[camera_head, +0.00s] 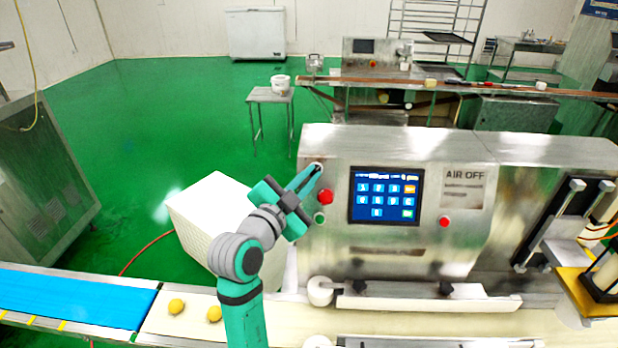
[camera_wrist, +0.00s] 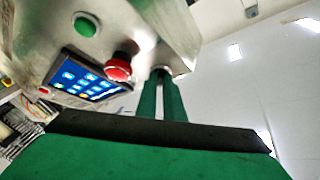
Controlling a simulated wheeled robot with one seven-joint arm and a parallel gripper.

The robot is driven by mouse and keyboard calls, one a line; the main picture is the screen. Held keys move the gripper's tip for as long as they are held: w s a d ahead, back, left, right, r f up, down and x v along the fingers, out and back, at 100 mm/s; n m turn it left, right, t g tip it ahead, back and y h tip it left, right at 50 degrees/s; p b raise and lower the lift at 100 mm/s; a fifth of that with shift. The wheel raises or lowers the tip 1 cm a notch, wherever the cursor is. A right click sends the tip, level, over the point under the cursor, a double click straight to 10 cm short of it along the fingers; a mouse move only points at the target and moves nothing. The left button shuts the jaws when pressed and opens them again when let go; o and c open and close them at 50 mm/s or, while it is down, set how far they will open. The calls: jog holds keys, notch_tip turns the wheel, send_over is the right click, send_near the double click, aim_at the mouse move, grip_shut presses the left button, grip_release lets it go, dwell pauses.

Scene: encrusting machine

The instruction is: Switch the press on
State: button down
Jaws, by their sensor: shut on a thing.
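The press is a steel machine (camera_head: 395,150) with a lit blue touch screen (camera_head: 386,195) on its sloped front. A small switch (camera_head: 318,165) sits at the panel's upper left, above a red emergency button (camera_head: 325,197) and a green button (camera_head: 319,218). My gripper (camera_head: 315,171) reaches up to this switch, and its fingers are shut on it. In the wrist view my gripper (camera_wrist: 162,76) has its fingertips at the switch, beside the red button (camera_wrist: 119,68). The fingers mostly hide the switch, so its angle cannot be told.
A second red button (camera_head: 445,222) is right of the screen. A conveyor with a blue belt (camera_head: 75,298) and yellow balls (camera_head: 176,306) runs along the front. A white crate stack (camera_head: 208,215) stands left of the machine. Green floor (camera_head: 150,120) is open behind.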

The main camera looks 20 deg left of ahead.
dwell(0.3)
jog(key=c, duration=1.9)
grip_release()
jog(key=shift+o, duration=0.2)
jog(key=s+a, duration=0.1)
jog(key=s, duration=0.9)
jog(key=shift+s+a, duration=0.25)
jog(key=shift+s, duration=0.1)
